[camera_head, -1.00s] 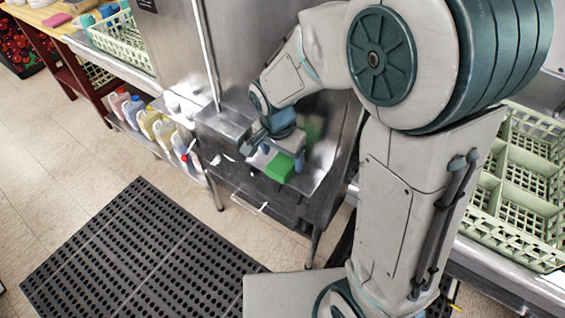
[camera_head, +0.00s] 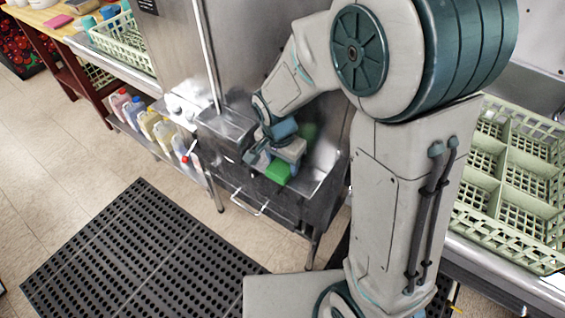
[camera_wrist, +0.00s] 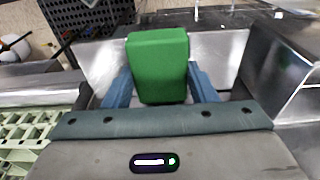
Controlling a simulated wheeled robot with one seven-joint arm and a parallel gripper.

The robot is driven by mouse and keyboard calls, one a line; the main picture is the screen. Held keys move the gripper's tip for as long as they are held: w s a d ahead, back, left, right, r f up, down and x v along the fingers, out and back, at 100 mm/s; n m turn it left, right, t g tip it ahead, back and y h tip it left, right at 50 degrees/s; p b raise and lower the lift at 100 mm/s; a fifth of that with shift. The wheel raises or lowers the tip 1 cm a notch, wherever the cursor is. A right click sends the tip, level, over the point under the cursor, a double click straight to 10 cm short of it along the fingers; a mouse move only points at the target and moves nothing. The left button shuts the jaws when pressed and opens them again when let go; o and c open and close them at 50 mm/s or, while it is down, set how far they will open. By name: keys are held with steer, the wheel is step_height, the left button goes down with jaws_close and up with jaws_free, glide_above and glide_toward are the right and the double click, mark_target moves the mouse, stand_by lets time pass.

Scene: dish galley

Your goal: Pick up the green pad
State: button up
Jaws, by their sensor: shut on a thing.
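The green pad (camera_head: 278,172) is a bright green block at the steel shelf at the base of the dish machine. In the wrist view the green pad (camera_wrist: 158,62) stands between the two blue fingers of my gripper (camera_wrist: 158,88). The fingers are shut on its sides. In the head view my gripper (camera_head: 275,158) is over the pad and hides part of it. I cannot tell whether the pad touches the steel below it.
The steel ledge (camera_head: 318,183) surrounds the pad, with the machine's wall behind. Several bottles (camera_head: 150,122) stand on a low shelf at left. A black floor mat (camera_head: 140,255) lies in front. A pale green rack (camera_head: 520,185) is at right.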

mark_target(280, 167)
steer(key=shift+r, duration=0.1)
steer(key=shift+s+a+r+b, duration=0.1)
steer(key=shift+r+b, duration=0.05)
steer(key=shift+b, duration=0.15)
steer(key=r, duration=0.2)
steer(key=r+b, duration=0.1)
steer(key=r, duration=0.3)
steer(key=shift+s+a+r, duration=0.2)
steer(key=shift+s+a, duration=0.05)
steer(key=shift+s, duration=0.05)
steer(key=s+a+b, duration=0.4)
steer(key=s+a, duration=0.7)
steer(key=s, duration=0.4)
steer(key=shift+a, duration=0.3)
